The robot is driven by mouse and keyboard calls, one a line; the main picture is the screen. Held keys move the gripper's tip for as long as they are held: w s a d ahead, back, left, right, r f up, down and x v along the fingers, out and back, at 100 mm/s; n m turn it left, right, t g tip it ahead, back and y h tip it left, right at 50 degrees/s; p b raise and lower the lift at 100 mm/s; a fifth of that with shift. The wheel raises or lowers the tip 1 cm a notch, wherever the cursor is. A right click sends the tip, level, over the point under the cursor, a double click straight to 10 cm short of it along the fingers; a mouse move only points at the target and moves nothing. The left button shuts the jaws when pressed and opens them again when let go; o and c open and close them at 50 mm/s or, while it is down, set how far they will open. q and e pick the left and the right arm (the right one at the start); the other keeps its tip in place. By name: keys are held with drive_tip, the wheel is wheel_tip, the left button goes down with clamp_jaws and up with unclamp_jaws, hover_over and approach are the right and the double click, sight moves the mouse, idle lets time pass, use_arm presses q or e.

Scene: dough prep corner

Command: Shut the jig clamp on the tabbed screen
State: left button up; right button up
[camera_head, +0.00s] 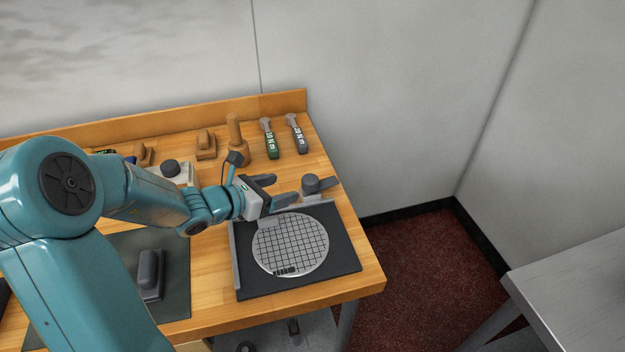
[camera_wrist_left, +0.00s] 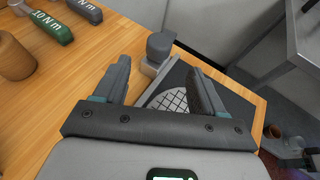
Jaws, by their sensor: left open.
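The tabbed screen (camera_head: 290,243) is a pale round disc with a dark grid, lying flat on the dark jig plate (camera_head: 345,262). The jig clamp (camera_head: 311,183) stands at the plate's back edge, with a dark round knob and a flat arm pointing right, away from the screen. My left gripper (camera_head: 286,189) is open and empty, just left of the clamp, its fingers pointing at it. In the left wrist view the clamp knob (camera_wrist_left: 160,46) shows beyond the open fingers, apart from them; part of the screen (camera_wrist_left: 172,100) shows between them. My right gripper is not in view.
A grey rail (camera_head: 235,262) runs along the plate's left side. A dark mat with a grey block (camera_head: 150,272) lies left. The bench ends just right of the plate.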

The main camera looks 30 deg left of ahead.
sight(304, 183)
use_arm(q)
drive_tip(key=p+x, duration=0.1)
drive_tip(key=x, duration=0.9)
drive_tip(key=shift+d+f, duration=0.1)
drive_tip(key=shift+d, duration=0.05)
drive_tip(key=shift+w+f, duration=0.3)
drive_tip(key=shift+w, duration=0.25)
drive_tip(key=shift+s+r, duration=0.1)
drive_tip(key=shift+s, duration=0.05)
drive_tip(key=shift+c, duration=0.3)
clamp_jaws()
